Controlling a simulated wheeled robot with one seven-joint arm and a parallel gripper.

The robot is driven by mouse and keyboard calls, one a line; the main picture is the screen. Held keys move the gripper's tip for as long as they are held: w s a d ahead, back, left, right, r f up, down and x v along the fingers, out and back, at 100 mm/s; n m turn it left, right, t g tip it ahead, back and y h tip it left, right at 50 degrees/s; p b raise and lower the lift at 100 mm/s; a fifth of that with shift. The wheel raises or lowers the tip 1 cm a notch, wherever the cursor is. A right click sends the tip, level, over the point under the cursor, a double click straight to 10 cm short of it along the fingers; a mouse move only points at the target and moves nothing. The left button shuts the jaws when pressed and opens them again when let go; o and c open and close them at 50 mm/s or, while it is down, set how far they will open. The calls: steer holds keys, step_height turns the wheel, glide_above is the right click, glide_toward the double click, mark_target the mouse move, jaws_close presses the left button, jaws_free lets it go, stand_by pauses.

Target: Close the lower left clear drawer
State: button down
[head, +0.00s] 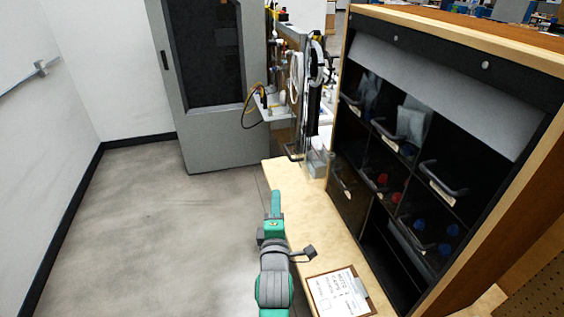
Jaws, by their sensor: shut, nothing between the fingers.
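The lower left clear drawer (348,203) is at the left end of the lower row in the wooden cabinet, in the head view. Its front looks brownish and see-through, with a dark handle and a pale label. It seems to stand out from the cabinet, but how far is hard to tell. My gripper (309,252) is a small dark shape at the end of my teal and grey arm. It is shut and empty, over the wooden worktop, nearer to me than the drawer and apart from it.
Neighbouring clear drawers hold red (382,180) and blue (420,225) items; upper ones hold clear bags (411,120). A clipboard (338,293) lies on the worktop (302,213). Tools and cables hang beyond the worktop's far end. A grey door (213,140) stands behind. Floor to the left is clear.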

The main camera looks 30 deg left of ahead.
steer(key=w+a+r+n, duration=0.1)
steer(key=w+a+r, duration=0.1)
steer(key=w, duration=0.4)
steer(key=w+a+r+n, duration=0.1)
steer(key=w+a+r, duration=0.1)
steer(key=w+a, duration=0.2)
steer(key=shift+w, duration=0.85)
steer(key=shift+y, duration=0.3)
